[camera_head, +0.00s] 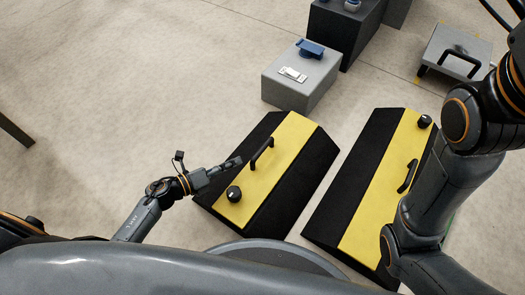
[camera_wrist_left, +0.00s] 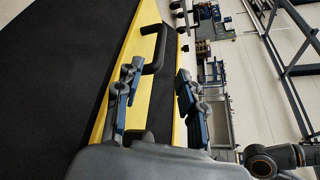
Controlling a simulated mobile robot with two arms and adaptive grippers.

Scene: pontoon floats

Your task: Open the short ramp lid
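The short ramp (camera_head: 300,180) is the left of two black ramps, with a yellow lid (camera_head: 290,135). The lid carries a black bar handle (camera_head: 262,153) near its middle and a round black knob (camera_head: 234,194) at its near end. The lid looks closed. My left gripper (camera_head: 232,164) is at the ramp's left edge, beside the handle and apart from it. In the left wrist view my left gripper (camera_wrist_left: 158,74) is open and empty, with the handle (camera_wrist_left: 156,48) ahead between the fingers' lines. My right arm shows at the right, but its gripper is out of view.
A longer ramp (camera_head: 335,205) with a yellow lid, knob and handle lies to the right, partly behind my right arm. A grey box (camera_head: 295,95) with a blue clamp-like item (camera_head: 311,48) stands beyond the short ramp.

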